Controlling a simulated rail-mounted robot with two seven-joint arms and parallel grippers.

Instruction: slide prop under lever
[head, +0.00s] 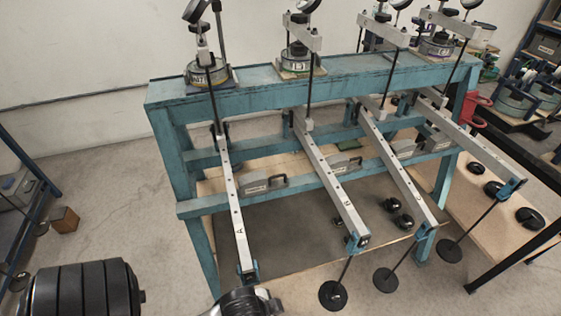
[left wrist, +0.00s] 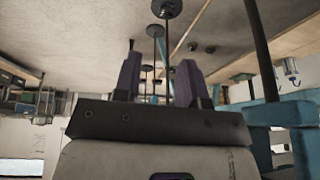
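Several long grey levers run forward from the blue frame; the left one, lever A (head: 238,225), ends just above my left wrist at the bottom of the head view. Lever B (head: 330,182) and lever C (head: 397,165) lie to its right. Grey blocks with small labels sit on the frame's lower rail: one (head: 264,184) beside lever A, another (head: 341,161) beside lever B. I cannot tell for sure that these are the props. My left gripper (left wrist: 158,78) shows two dark purple fingers, apart and with nothing seen between them. My right gripper is not in view.
Round black weights on rods (head: 333,294) hang from the other levers' ends. Loose black weights (head: 403,222) lie on the board below. A small wooden block (head: 64,219) is on the floor at left. Dial gauges stand on the blue frame's top beam (head: 260,91).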

